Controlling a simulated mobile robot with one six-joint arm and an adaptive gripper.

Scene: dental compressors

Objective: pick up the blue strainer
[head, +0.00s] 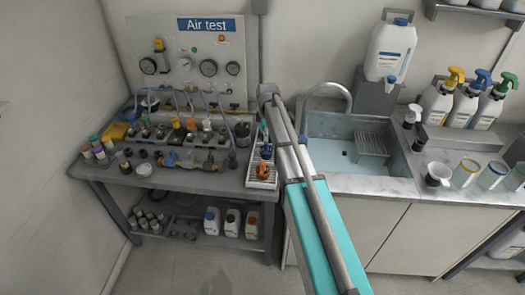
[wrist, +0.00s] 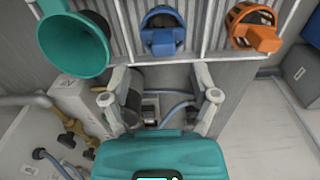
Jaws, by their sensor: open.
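The blue strainer (wrist: 163,40) sits in the middle compartment of a white slatted tray (wrist: 205,38) at the top of the wrist view. It has a round rim and a blocky blue part facing me. It also shows small and blue in the head view (head: 266,152). My gripper (wrist: 160,97) is open, its two fingers spread apart with nothing between them. In the wrist view the fingers are below the strainer and apart from it. In the head view I cannot make out the fingers.
An orange strainer (wrist: 254,27) lies in the right compartment and a teal funnel (wrist: 72,43) is at the left. A black cylinder (wrist: 128,92) and a blue hose (wrist: 180,108) show near the fingers. The bench (head: 205,182) holds several fittings; a sink (head: 330,160) is at right.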

